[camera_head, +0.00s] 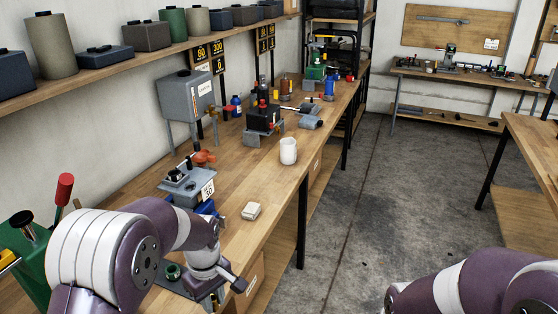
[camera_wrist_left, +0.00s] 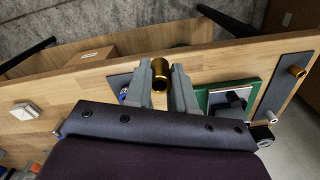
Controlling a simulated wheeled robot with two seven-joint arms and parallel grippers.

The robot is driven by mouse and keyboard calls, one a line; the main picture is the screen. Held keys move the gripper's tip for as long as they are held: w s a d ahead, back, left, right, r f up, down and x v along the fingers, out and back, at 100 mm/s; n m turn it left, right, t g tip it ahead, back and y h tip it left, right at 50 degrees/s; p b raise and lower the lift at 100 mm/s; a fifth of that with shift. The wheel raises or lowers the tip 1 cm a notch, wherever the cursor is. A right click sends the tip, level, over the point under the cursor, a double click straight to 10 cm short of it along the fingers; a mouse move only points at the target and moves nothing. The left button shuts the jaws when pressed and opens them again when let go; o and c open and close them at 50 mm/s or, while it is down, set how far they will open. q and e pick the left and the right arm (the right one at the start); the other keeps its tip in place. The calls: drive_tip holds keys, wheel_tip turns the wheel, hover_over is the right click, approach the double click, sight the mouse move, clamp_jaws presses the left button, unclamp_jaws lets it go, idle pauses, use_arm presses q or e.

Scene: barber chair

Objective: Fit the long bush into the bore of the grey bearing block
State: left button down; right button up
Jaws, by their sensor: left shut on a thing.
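My left gripper (camera_wrist_left: 161,78) is shut on a brass bush (camera_wrist_left: 160,68), whose open hollow end shows between the fingertips in the left wrist view. In the head view this gripper (camera_head: 232,279) is low over the front edge of the bench, and the bush is hidden. A second brass bush (camera_wrist_left: 297,70) stands on a narrow grey plate (camera_wrist_left: 287,92) at the right of the wrist view. A grey block (camera_wrist_left: 229,103) sits on a green base right of the fingers; I cannot tell whether it is the bearing block, and no bore shows. My right gripper is out of view.
A pale small block (camera_head: 251,211) and a white mug (camera_head: 288,151) stand on the wooden bench (camera_head: 255,180). A grey machine with a blue base (camera_head: 187,183) is behind my left wrist. A green machine with a red-knobbed lever (camera_head: 64,188) stands far left. The floor to the right is clear.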

sight(217, 302)
use_arm(q)
drive_tip(key=shift+w+a+m, duration=0.1)
drive_tip(key=shift+w+m, duration=0.25)
drive_tip(key=shift+m, duration=0.25)
drive_tip(key=f+m, duration=0.2)
drive_tip(key=m, duration=0.1)
drive_tip(key=w+f+m, duration=0.1)
drive_tip(key=f, duration=0.1)
drive_tip(key=shift+d+m, duration=0.25)
drive_tip(key=shift+m, duration=0.15)
drive_tip(key=s+d+f+m, duration=0.2)
drive_tip(key=d+f+m, duration=0.1)
drive_tip(key=d+f, duration=0.2)
wheel_tip(217, 302, down, 2)
drive_tip(key=shift+d+f, duration=0.25)
drive_tip(key=shift+d, duration=0.15)
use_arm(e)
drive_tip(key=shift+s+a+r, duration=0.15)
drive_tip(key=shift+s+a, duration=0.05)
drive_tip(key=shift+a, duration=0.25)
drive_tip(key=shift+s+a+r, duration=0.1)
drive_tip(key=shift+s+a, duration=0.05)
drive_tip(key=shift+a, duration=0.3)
